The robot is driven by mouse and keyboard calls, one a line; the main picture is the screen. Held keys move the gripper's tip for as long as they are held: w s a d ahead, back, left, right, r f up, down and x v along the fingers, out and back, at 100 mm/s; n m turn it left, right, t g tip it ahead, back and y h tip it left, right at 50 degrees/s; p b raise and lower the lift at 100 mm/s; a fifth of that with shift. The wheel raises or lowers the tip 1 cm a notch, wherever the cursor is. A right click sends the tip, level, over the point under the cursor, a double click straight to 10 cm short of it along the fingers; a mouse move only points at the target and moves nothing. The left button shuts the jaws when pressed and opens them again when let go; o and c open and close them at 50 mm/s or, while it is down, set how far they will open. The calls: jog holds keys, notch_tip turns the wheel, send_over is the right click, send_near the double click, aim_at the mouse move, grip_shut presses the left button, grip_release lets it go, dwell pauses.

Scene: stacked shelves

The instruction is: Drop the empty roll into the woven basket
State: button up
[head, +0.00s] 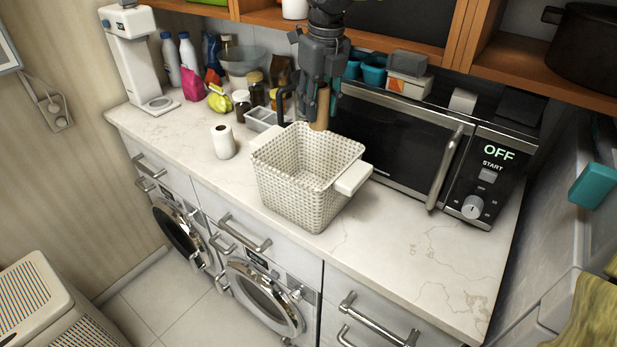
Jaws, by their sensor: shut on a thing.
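The woven basket (288,196) is cream-white, square and open-topped, with side handles. It stands upright on the counter in front of the microwave, and its visible inside looks empty. My gripper (309,110) points down above and behind the basket's back rim. It is shut on the empty roll (322,108), a brown cardboard tube held roughly upright. The basket's rim seems to cover the tube's lower end, so I cannot tell its exact height or whether it is over the opening. A white paper roll (223,142) stands separately on the counter, left of the basket.
The microwave (390,140) stands close behind and right of the basket. Jars, bottles and a glass bowl (243,60) crowd the back left, with a small grey tray (262,119) near the basket. An orange-brown shelf (400,45) hangs above. The counter (430,255) is clear at front right.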

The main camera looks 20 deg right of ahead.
aim_at(316, 123)
jog(key=f+b, duration=0.2)
jog(key=f, duration=0.1)
jog(key=w+f+b, duration=0.1)
jog(key=f+b, duration=0.1)
jog(key=shift+f, duration=0.2)
jog(key=shift+w+a+f, duration=0.2)
jog(key=shift+w, duration=0.15)
jog(key=shift+s+d, duration=0.1)
jog(key=o, duration=0.8)
jog(key=shift+s+r, duration=0.1)
jog(key=shift+c, duration=0.2)
jog(key=shift+o, duration=1.4)
